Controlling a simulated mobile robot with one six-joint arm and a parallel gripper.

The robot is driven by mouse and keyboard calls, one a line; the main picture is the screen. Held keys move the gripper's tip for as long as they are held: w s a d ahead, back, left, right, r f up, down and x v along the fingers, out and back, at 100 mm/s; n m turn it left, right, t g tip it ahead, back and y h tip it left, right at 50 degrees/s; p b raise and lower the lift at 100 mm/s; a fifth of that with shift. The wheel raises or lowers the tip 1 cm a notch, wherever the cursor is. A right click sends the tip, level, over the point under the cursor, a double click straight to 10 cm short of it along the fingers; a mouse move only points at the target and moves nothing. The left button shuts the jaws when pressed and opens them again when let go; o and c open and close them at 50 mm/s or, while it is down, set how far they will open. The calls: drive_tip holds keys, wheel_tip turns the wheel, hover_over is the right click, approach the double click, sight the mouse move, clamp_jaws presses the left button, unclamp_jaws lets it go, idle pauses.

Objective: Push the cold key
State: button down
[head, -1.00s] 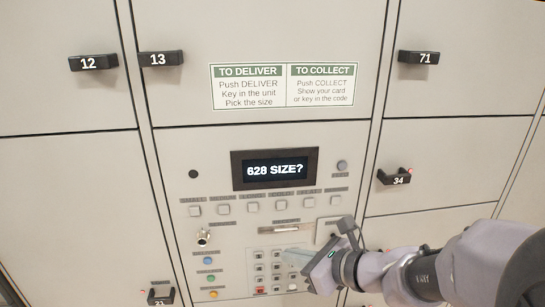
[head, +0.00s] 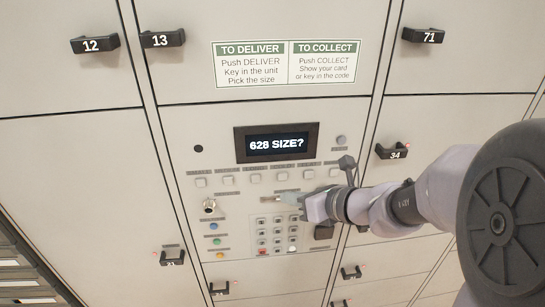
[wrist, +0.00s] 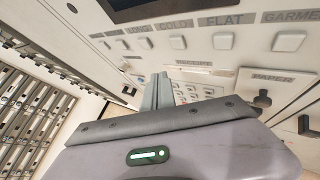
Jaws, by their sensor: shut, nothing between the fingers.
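The cold key (wrist: 177,42) is a small pale square button under the label COLD in the wrist view. It is one of a row under the display. In the head view the labels are too small to read; the cold key (head: 281,176) appears to be the fourth from the left. My gripper (head: 281,198) is shut and empty, with its fingertips just below that row, over the slot area. In the wrist view my gripper (wrist: 158,78) points towards the panel, below and slightly left of the cold key. No contact with the key is visible.
The long key (wrist: 135,43) and flat key (wrist: 225,42) flank the cold key closely. The display (head: 276,143) reads "628 SIZE?". A keypad (head: 277,235) lies below my fingertips. Locker handles, such as 34 (head: 394,152), stick out around the panel.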

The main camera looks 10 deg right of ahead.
sight(274, 181)
drive_tip(key=shift+w, duration=1.95)
idle(0.5)
drive_tip(key=shift+w, duration=0.45)
drive_tip(key=shift+w+p, duration=0.3)
drive_tip(key=shift+w, duration=0.1)
idle(0.4)
drive_tip(key=shift+s, duration=0.85)
drive_tip(key=s+b, duration=0.1)
drive_tip(key=s, duration=0.4)
